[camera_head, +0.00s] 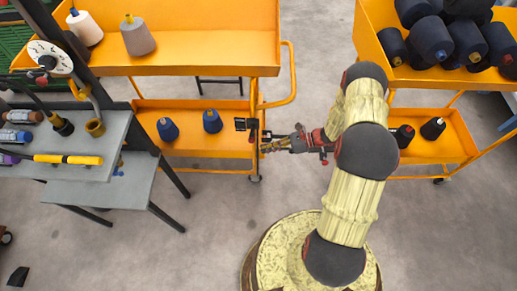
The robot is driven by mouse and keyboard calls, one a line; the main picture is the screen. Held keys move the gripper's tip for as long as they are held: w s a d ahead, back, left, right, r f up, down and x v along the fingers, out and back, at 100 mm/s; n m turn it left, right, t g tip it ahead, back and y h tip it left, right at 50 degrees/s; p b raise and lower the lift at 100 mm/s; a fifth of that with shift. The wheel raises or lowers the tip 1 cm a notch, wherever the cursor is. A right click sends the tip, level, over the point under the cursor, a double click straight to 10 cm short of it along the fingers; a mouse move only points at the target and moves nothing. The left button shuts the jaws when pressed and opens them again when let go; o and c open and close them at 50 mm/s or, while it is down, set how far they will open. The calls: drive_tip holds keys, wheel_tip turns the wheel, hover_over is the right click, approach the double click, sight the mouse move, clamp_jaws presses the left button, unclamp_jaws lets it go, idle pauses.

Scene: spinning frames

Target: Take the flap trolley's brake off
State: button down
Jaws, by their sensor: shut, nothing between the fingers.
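An orange two-tier trolley (205,70) stands at the upper left, with a rail handle on its right end. A second orange trolley (397,75) stands at the upper right. I cannot tell from labels which is the flap trolley. My gripper (264,147) is shut and empty, at the right end of the left trolley's lower tray (215,144). A small black and red part (246,124) shows just beyond it; whether this is the brake, and whether they touch, I cannot tell. A castor (255,179) shows below that tray's corner.
Cones of yarn stand on both trolleys, with a dark pile (450,40) on the right one. A grey bench (85,140) with tools and a dark post fills the left. Grey floor (200,245) is clear in front and between the trolleys.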

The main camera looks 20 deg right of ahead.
drive_tip(key=v, duration=0.6)
drive_tip(key=shift+p, duration=0.3)
drive_tip(key=shift+w+d, duration=0.1)
